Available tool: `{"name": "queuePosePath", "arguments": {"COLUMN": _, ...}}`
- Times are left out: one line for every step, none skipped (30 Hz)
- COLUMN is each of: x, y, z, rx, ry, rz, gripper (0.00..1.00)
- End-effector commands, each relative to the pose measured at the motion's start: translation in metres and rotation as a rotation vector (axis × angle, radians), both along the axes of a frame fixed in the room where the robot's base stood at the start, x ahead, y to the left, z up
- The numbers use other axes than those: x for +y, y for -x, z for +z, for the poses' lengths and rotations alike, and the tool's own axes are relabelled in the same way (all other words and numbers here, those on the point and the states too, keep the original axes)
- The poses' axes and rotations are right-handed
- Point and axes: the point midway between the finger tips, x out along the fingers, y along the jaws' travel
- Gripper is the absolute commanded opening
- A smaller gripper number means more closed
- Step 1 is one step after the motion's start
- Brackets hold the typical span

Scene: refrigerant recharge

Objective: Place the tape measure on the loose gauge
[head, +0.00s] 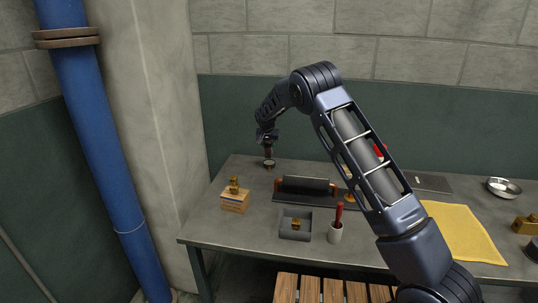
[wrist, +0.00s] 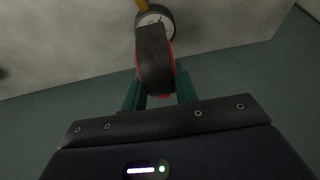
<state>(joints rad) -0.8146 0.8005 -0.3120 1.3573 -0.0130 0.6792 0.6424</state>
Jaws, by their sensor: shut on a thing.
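My gripper (wrist: 160,92) is shut on the tape measure (wrist: 153,60), a dark, rounded case with red edges, seen edge-on in the wrist view. In the head view my gripper (head: 267,136) points down over the back left of the bench, and the tape measure (head: 268,152) is a small dark reddish shape under it. The loose gauge (wrist: 157,19), round with a pale dial and dark rim, shows just beyond the tape measure, which partly covers it. In the head view the gauge (head: 269,164) lies on the bench right below. I cannot tell whether they touch.
A yellow cloth (head: 462,232) and metal bowl (head: 503,186) are at right.

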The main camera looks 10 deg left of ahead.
Motion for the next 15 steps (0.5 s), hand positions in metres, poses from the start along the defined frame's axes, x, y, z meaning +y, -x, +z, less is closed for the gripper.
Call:
{"name": "queuePosePath", "arguments": {"x": 0.0, "y": 0.0, "z": -0.004, "rx": 0.001, "ry": 0.001, "rz": 0.0, "gripper": 0.0}}
{"name": "queuePosePath", "arguments": {"x": 0.0, "y": 0.0, "z": -0.007, "rx": 0.001, "ry": 0.001, "rz": 0.0, "gripper": 0.0}}
{"name": "queuePosePath", "arguments": {"x": 0.0, "y": 0.0, "z": -0.011, "rx": 0.002, "ry": 0.002, "rz": 0.0, "gripper": 0.0}}
{"name": "queuePosePath", "arguments": {"x": 0.0, "y": 0.001, "z": -0.016, "rx": 0.002, "ry": 0.002, "rz": 0.0, "gripper": 0.0}}
{"name": "queuePosePath", "arguments": {"x": 0.0, "y": 0.001, "z": -0.02, "rx": 0.002, "ry": 0.002, "rz": 0.0, "gripper": 0.0}}
{"name": "queuePosePath", "arguments": {"x": 0.0, "y": 0.0, "z": -0.026, "rx": 0.002, "ry": 0.002, "rz": 0.0, "gripper": 0.0}}
{"name": "queuePosePath", "arguments": {"x": 0.0, "y": 0.001, "z": -0.03, "rx": 0.002, "ry": 0.002, "rz": 0.0, "gripper": 0.0}}
{"name": "queuePosePath", "arguments": {"x": 0.0, "y": 0.001, "z": -0.034, "rx": 0.002, "ry": 0.002, "rz": 0.0, "gripper": 0.0}}
{"name": "queuePosePath", "arguments": {"x": 0.0, "y": 0.0, "z": -0.038, "rx": 0.001, "ry": 0.002, "rz": 0.0, "gripper": 0.0}}
{"name": "queuePosePath", "arguments": {"x": 0.0, "y": 0.0, "z": -0.04, "rx": 0.001, "ry": 0.001, "rz": 0.001, "gripper": 0.0}}
{"name": "queuePosePath", "arguments": {"x": 0.0, "y": 0.0, "z": -0.041, "rx": 0.0, "ry": 0.001, "rz": 0.001, "gripper": 0.0}}
{"name": "queuePosePath", "arguments": {"x": 0.0, "y": 0.0, "z": -0.042, "rx": 0.0, "ry": 0.001, "rz": 0.001, "gripper": 0.0}}
{"name": "queuePosePath", "arguments": {"x": 0.0, "y": 0.0, "z": -0.042, "rx": 0.0, "ry": 0.0, "rz": 0.001, "gripper": 0.0}}
{"name": "queuePosePath", "arguments": {"x": 0.0, "y": 0.0, "z": -0.041, "rx": 0.0, "ry": 0.0, "rz": 0.001, "gripper": 0.0}}
{"name": "queuePosePath", "arguments": {"x": 0.0, "y": 0.0, "z": -0.041, "rx": 0.0, "ry": 0.0, "rz": 0.001, "gripper": 0.0}}
